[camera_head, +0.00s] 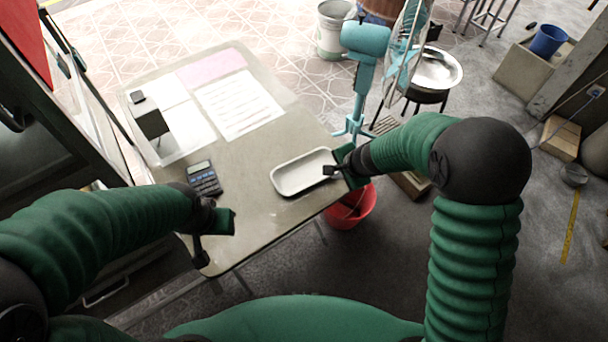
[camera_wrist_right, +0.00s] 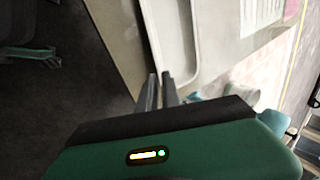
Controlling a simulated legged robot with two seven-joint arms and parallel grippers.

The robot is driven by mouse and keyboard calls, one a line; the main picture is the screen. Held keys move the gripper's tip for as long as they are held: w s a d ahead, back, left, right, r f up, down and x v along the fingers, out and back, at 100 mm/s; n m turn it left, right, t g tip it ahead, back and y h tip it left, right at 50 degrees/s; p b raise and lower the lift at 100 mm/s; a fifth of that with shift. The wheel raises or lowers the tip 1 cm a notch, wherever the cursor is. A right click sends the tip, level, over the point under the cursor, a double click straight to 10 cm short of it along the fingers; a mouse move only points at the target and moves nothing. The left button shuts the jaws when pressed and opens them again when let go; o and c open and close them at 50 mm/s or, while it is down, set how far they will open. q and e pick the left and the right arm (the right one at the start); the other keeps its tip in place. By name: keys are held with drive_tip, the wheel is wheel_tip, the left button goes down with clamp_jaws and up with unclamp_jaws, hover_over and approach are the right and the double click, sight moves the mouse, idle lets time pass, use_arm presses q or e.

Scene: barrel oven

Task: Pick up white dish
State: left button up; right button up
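The white dish (camera_head: 300,172), a shallow rectangular tray, is at the right side of the table in the head view. It also shows at the top of the right wrist view (camera_wrist_right: 172,35). My right gripper (camera_head: 331,170) is at the dish's right end, its fingers close together at the rim. In the right wrist view the narrow fingers (camera_wrist_right: 160,78) meet the near end of the dish with only a small gap between them. Whether the dish touches the table is unclear. My left gripper (camera_head: 214,240) is open and empty by the table's near-left corner.
A calculator (camera_head: 204,178), printed papers (camera_head: 238,103) and a dark box (camera_head: 150,122) are on the table (camera_head: 250,165). A red bucket (camera_head: 352,210) stands below its right edge. A teal fan (camera_head: 366,60) stands behind it. The table's near middle is clear.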

sight(331, 179)
drive_tip(key=shift+w+d+f, duration=0.2)
drive_tip(key=shift+w+f, duration=0.15)
drive_tip(key=shift+f, duration=0.25)
drive_tip(key=shift+w+d+f, duration=0.15)
drive_tip(key=shift+w+f, duration=0.15)
drive_tip(key=shift+f, duration=0.25)
drive_tip(key=b+x, duration=0.1)
drive_tip(key=x, duration=0.3)
drive_tip(key=shift+w+a+f, duration=0.15)
drive_tip(key=shift+w+f, duration=0.05)
drive_tip(key=shift+f, duration=0.05)
drive_tip(key=shift+a, duration=0.25)
drive_tip(key=shift+d, duration=0.3)
clamp_jaws()
drive_tip(key=shift+a+r, duration=0.1)
